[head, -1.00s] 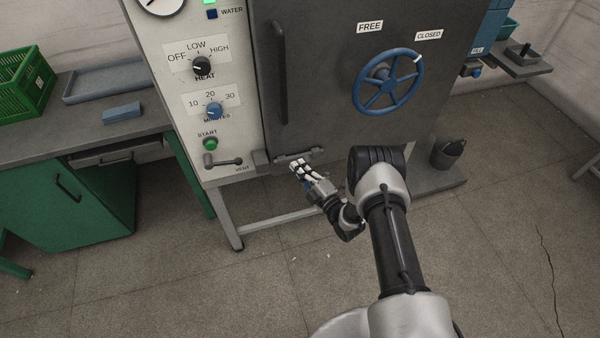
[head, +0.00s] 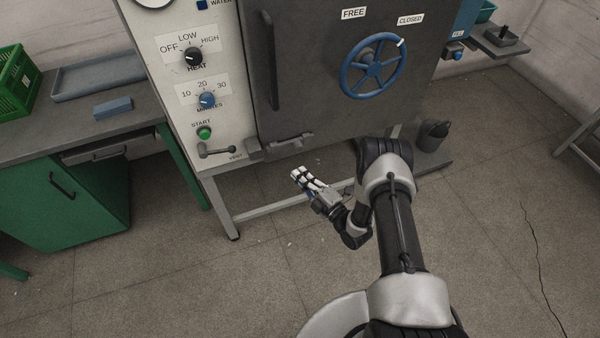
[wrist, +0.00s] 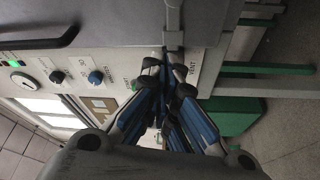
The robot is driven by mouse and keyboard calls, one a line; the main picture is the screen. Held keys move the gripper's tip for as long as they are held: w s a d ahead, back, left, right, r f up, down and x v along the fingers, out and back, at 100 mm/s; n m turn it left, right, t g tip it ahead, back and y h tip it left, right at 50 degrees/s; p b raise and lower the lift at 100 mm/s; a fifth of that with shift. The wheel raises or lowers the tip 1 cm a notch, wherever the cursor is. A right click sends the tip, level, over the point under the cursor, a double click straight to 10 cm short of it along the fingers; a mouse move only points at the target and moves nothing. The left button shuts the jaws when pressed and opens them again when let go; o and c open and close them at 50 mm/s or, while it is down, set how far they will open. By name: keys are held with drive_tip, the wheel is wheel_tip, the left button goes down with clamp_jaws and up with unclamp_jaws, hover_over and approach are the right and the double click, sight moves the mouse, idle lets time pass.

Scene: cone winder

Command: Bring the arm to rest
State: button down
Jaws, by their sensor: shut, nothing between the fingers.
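My gripper (head: 299,176) is in the middle of the head view, in front of the lower edge of the grey machine and below its door. Its fingers are closed together with nothing between them. My arm reaches up from the bottom of the picture and bends back left to the gripper. In the wrist view the blue and black fingers of my gripper (wrist: 166,62) meet at the tips, over the machine's control panel. The gripper looks clear of the machine in the head view.
The machine's door (head: 320,70) has a blue handwheel (head: 373,72) by the CLOSED label. A vent lever (head: 215,151) sticks out low on the panel. A green bench (head: 70,195) stands left and a dark bucket (head: 433,135) right. Open floor lies in front.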

idle(0.3)
drive_tip(key=w+d+r+m+g+h, duration=0.1)
drive_tip(key=w+d+r+m+h, duration=0.1)
drive_tip(key=w+r, duration=0.4)
drive_tip(key=w+d+r+m+g+h, duration=0.1)
drive_tip(key=w+d+r+h, duration=0.15)
drive_tip(key=w+r, duration=0.4)
drive_tip(key=s+d+r+m+g+h, duration=0.1)
drive_tip(key=s+d+r+m+h, duration=0.25)
drive_tip(key=r, duration=0.55)
drive_tip(key=s+d+r+m+g+h, duration=0.15)
drive_tip(key=s+r+m, duration=0.25)
drive_tip(key=r, duration=0.4)
drive_tip(key=s+d+r+m+g+h, duration=0.1)
drive_tip(key=s+r+m, duration=0.25)
drive_tip(key=s, duration=0.35)
drive_tip(key=s+d+r+m+g+h, duration=0.1)
drive_tip(key=s+r+m+g, duration=0.1)
drive_tip(key=s+r, duration=0.45)
drive_tip(key=s+a+f+m+g, duration=0.1)
drive_tip(key=s+m, duration=0.2)
drive_tip(key=s, duration=0.9)
drive_tip(key=s+a+m+g, duration=0.2)
drive_tip(key=s+m, duration=0.1)
drive_tip(key=s, duration=0.9)
drive_tip(key=shift+s+f+y, duration=0.35)
drive_tip(key=shift+s, duration=0.05)
